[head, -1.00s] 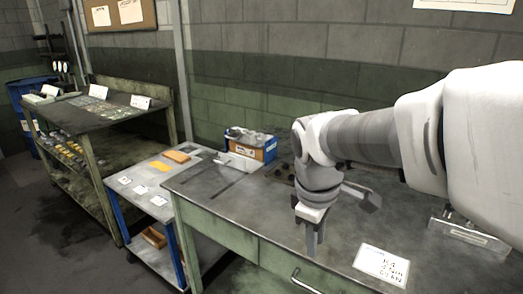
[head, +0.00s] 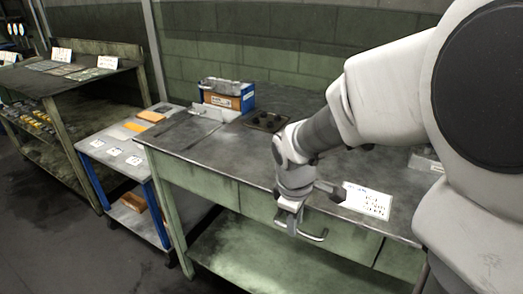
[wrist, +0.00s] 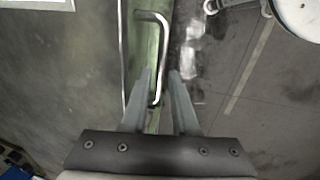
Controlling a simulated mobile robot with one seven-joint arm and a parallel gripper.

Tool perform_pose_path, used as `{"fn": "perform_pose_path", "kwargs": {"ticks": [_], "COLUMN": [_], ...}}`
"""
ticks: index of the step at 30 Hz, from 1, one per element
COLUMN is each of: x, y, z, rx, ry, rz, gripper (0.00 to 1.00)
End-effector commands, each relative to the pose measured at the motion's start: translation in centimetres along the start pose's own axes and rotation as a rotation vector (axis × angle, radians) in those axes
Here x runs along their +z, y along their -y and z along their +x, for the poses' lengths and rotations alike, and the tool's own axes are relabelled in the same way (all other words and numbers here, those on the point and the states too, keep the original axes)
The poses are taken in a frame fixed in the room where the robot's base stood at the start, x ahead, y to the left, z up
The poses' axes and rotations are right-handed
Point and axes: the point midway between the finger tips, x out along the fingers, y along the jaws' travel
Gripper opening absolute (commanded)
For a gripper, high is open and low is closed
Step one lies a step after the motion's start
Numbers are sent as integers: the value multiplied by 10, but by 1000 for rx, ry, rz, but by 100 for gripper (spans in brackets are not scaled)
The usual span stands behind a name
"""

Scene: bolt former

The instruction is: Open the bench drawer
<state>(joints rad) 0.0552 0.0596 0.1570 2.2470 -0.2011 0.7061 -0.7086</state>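The bench drawer (head: 255,204) has a green front under the dark bench top and looks shut. Its metal bar handle (head: 314,237) sticks out from the front, and it also shows in the wrist view (wrist: 163,45). My gripper (head: 292,222) points down in front of the drawer, at the left part of the handle. In the wrist view my gripper (wrist: 160,74) is open, and the near end of the handle shows between its two fingers. I cannot tell whether either finger touches the bar. My wrist hides part of the drawer front.
A white label card (head: 367,201) lies on the bench top (head: 225,150). A blue box with an orange front (head: 228,97) and a dark block with holes (head: 266,121) stand further back. A blue-legged cart (head: 108,155) stands left of the bench. Floor in front is clear.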

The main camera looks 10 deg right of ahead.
Motion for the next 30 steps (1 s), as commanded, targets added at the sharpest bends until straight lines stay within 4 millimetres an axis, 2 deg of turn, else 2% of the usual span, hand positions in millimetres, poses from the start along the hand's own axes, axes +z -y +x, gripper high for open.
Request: {"fn": "perform_pose_path", "kwargs": {"ticks": [3, 12, 17, 30], "x": [0, 0, 0, 0], "y": [0, 0, 0, 0], "z": [8, 9, 9, 8], "rx": [0, 1, 1, 0], "ry": [0, 0, 0, 0], "rz": [0, 0, 0, 0], "gripper": [27, 27, 0, 0]}}
